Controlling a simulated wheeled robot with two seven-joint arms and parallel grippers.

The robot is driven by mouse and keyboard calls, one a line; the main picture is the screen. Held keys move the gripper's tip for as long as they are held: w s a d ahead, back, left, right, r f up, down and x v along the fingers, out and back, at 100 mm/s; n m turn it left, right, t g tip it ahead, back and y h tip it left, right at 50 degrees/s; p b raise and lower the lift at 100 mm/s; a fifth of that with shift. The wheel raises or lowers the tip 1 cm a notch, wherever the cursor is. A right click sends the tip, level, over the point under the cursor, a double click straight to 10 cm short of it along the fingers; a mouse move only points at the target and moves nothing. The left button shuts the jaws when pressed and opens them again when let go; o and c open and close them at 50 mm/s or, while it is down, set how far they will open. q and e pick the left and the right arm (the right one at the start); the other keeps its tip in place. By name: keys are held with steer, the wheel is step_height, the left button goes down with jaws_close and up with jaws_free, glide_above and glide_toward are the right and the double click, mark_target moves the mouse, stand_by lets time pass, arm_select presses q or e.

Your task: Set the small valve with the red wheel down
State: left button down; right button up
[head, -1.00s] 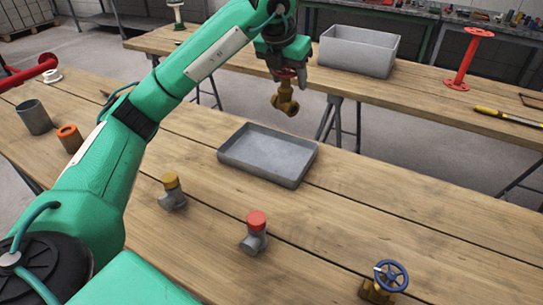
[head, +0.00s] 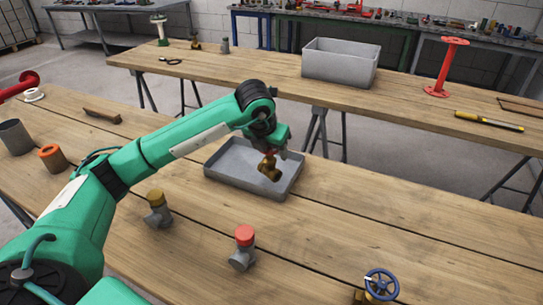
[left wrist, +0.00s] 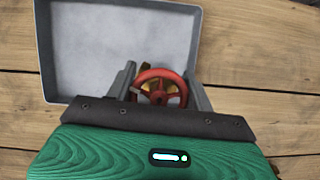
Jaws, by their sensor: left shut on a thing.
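The small brass valve (head: 269,170) hangs from my left gripper (head: 277,150), over the right part of the shallow grey tray (head: 213,176) in the head view. I cannot tell whether it touches the tray floor. Its red wheel (left wrist: 160,88) shows between the two fingers of the left gripper (left wrist: 159,90) in the left wrist view. The left gripper is shut on the valve. In the wrist view the tray (left wrist: 90,50) lies beyond the fingers. My right gripper is not in view.
Near the tray stand a grey fitting with a yellow cap (head: 157,209), one with a red cap (head: 243,248) and a blue-wheeled valve (head: 381,285). The table right of the tray is clear.

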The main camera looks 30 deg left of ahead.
arm_select(q)
steer(key=shift+f, duration=1.15)
steer(key=shift+f, duration=0.1)
steer(key=c, duration=0.6)
jaws_free()
steer(key=shift+o, duration=0.2)
steer(key=v, duration=1.2)
